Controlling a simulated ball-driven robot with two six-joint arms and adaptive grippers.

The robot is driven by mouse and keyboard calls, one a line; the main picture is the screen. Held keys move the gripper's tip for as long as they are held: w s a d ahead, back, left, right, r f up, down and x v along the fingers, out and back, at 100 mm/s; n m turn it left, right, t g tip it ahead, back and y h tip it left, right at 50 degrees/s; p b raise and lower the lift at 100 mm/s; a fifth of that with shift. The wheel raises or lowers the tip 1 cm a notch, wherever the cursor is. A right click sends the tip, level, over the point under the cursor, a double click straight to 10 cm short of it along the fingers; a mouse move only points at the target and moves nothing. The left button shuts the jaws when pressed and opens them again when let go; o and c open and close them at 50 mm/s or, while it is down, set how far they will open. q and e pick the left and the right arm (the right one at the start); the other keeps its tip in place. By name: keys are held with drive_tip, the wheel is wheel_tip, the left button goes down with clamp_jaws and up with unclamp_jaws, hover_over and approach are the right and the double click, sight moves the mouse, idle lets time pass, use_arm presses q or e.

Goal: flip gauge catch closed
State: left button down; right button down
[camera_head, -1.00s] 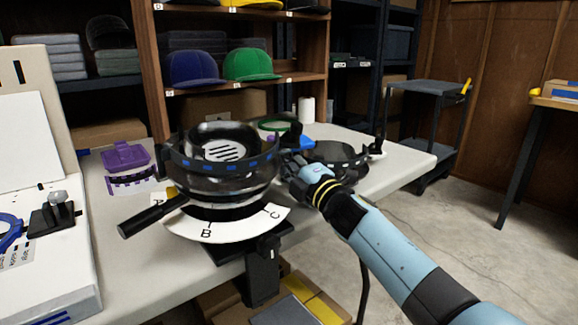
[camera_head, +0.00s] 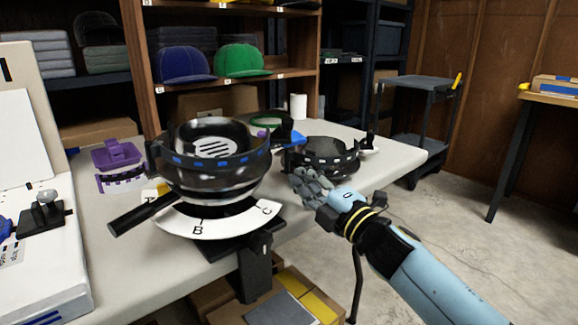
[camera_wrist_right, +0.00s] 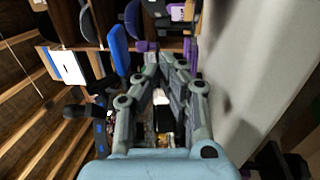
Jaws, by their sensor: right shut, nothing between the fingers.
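The gauge station (camera_head: 213,160) is a black round ring with blue dashes on a stand at the table's front edge. A white curved dial plate (camera_head: 221,223) marked A, B and C lies under it, and a black lever (camera_head: 143,212) points to the lower left. I cannot make out which small part is the catch, or whether it is closed. My right gripper (camera_head: 301,180) is shut and empty, to the right of the ring and apart from it. In the right wrist view its fingers (camera_wrist_right: 164,62) are together. My left gripper is not in view.
A second black ring (camera_head: 325,155) sits on the table (camera_head: 400,155) behind my right gripper. A purple holder (camera_head: 118,154) is at the left, by a white machine with a black clamp (camera_head: 44,214). A shelf with caps (camera_head: 242,60) stands behind. The floor at right is clear.

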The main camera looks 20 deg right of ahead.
drive_tip(key=shift+v, duration=0.95)
